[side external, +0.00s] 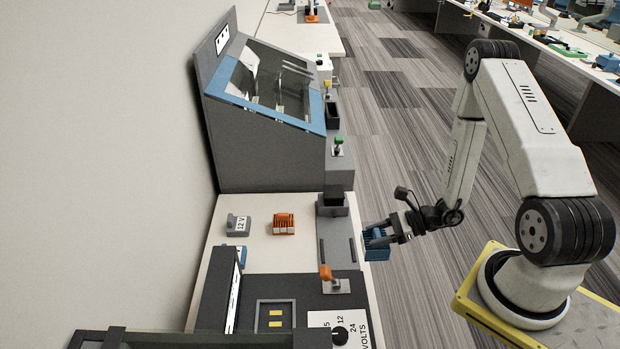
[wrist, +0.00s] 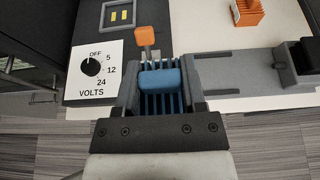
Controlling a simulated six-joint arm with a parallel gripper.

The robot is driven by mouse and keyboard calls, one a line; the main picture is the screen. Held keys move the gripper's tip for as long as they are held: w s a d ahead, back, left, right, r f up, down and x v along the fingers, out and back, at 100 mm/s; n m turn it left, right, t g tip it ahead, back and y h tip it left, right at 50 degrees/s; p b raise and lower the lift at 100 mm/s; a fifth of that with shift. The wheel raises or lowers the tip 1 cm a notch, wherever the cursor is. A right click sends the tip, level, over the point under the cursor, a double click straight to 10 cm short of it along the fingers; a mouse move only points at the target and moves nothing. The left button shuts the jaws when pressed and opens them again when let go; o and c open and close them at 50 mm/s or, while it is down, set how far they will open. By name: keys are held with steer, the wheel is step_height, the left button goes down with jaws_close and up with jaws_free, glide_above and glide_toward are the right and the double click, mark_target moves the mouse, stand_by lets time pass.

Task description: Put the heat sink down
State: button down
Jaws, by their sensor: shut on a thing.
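A blue finned heat sink (side external: 376,243) is held in my gripper (side external: 392,237), at the right edge of the white bench. In the wrist view the heat sink (wrist: 160,90) sits between the two fingers of my gripper (wrist: 161,85), its fins pointing away from the wrist. My gripper is shut on it. I cannot tell whether the heat sink touches the bench edge. An orange finned heat sink (side external: 284,224) sits on the bench, and it also shows in the wrist view (wrist: 247,12).
A grey block marked 12 V (side external: 239,224) lies on the bench. A voltage dial (wrist: 91,67) and an orange lever (side external: 325,272) stand nearby. A grey fixture (side external: 338,250) lies just left of my gripper. A grey machine with a sloped window (side external: 268,90) stands behind.

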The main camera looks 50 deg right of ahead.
steer(key=w+a+r, duration=0.2)
steer(key=w+r, duration=0.2)
steer(key=r, duration=0.1)
steer(key=w+a+r+n+g+y, duration=0.1)
steer(key=w+a+r, duration=0.2)
steer(key=w+r, duration=0.2)
steer(key=w+a+r, duration=0.2)
steer(key=w+r, duration=0.2)
steer(key=r, duration=0.3)
steer(key=shift+w+a+r+n, duration=0.15)
steer(key=shift+a+r+n, duration=0.1)
steer(key=shift+a+n, duration=0.1)
step_height(320, 180, up, 10)
steer(key=w+m+t+h, duration=0.2)
steer(key=m+t+h, duration=0.2)
steer(key=m+h, duration=0.2)
steer(key=shift+r+m+h, duration=0.15)
steer(key=shift+m+h, duration=0.15)
steer(key=shift+m, duration=0.45)
steer(key=shift+t, duration=0.3)
